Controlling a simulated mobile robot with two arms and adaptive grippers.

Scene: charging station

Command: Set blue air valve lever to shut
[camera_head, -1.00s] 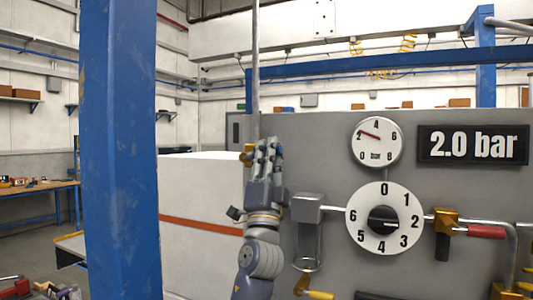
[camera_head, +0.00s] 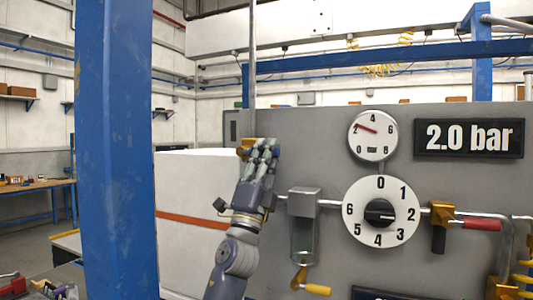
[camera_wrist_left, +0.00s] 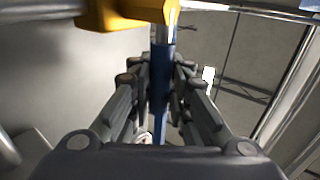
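The blue lever (camera_wrist_left: 161,85) stands in the middle of the left wrist view, running down from a yellow valve body (camera_wrist_left: 130,12) at the top. It looks crosswise to the pipe (camera_wrist_left: 40,12) there. My left gripper (camera_wrist_left: 162,66) has a finger on each side of the lever, the tips close in against it. In the head view my left gripper (camera_head: 260,146) points up at the left end of the grey panel (camera_head: 330,135). A bit of the yellow valve (camera_head: 244,147) shows beside it; the lever is mostly hidden there. My right gripper is not in view.
On the panel are a pressure gauge (camera_head: 373,136), a white dial (camera_head: 380,212) with a black knob, a red lever (camera_head: 482,224) on a yellow valve, and a "2.0 bar" display (camera_head: 469,138). A blue post (camera_head: 112,150) stands left. A white box (camera_head: 195,190) is behind my arm.

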